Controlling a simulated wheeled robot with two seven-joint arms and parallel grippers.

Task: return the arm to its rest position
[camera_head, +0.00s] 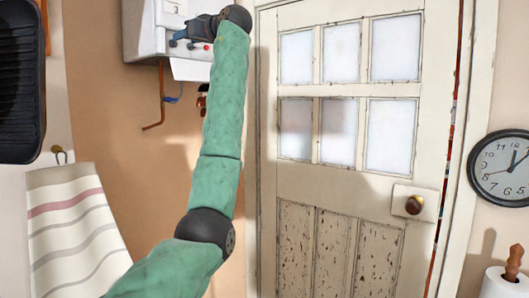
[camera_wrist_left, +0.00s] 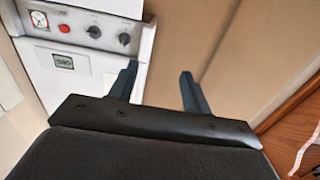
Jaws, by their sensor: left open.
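My left arm, in green sleeves with black joints, reaches up across the middle of the head view. My left gripper (camera_head: 181,38) is at its far end, in front of the white boiler. In the left wrist view my left gripper (camera_wrist_left: 158,88) has its two dark fingers apart, with nothing between them. I cannot tell from these frames how far the fingertips are from the boiler. My right arm and right gripper are not in view.
The white boiler (camera_head: 143,38) hangs on the tan wall; its panel (camera_wrist_left: 90,75) shows a gauge, knobs and a small display. A panelled door (camera_head: 300,190) stands right of my arm. A striped towel (camera_head: 70,225) hangs at left, a clock (camera_head: 503,167) at right.

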